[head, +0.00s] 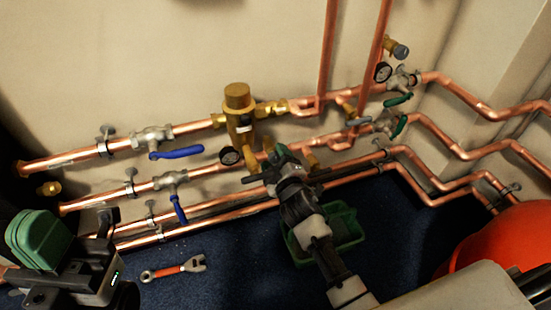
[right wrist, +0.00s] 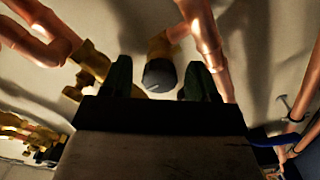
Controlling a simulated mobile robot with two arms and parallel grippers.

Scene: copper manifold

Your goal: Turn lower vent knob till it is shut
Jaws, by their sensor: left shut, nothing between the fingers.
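In the right wrist view a round dark grey knob (right wrist: 160,75) on a brass stub sits between the two green fingers of my right gripper (right wrist: 158,80). The fingers are open, with a gap on each side of the knob. In the head view this gripper (head: 278,158) is at the lower pipes, and its wrist hides the spot, so I cannot tell its contact there. Another grey-capped brass vent (head: 400,51) shows higher up at the back right, and a grey cap (head: 358,121) shows on the middle pipes. My left gripper (head: 38,240) is shut and empty at the lower left.
Copper pipes with blue-handled valves (head: 178,152) run along the wall. A brass valve body (head: 238,110) and a gauge (head: 230,156) are close to my right gripper. A green tray (head: 345,225) and a wrench (head: 174,268) lie on the blue floor. A red-orange container (head: 500,240) stands at right.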

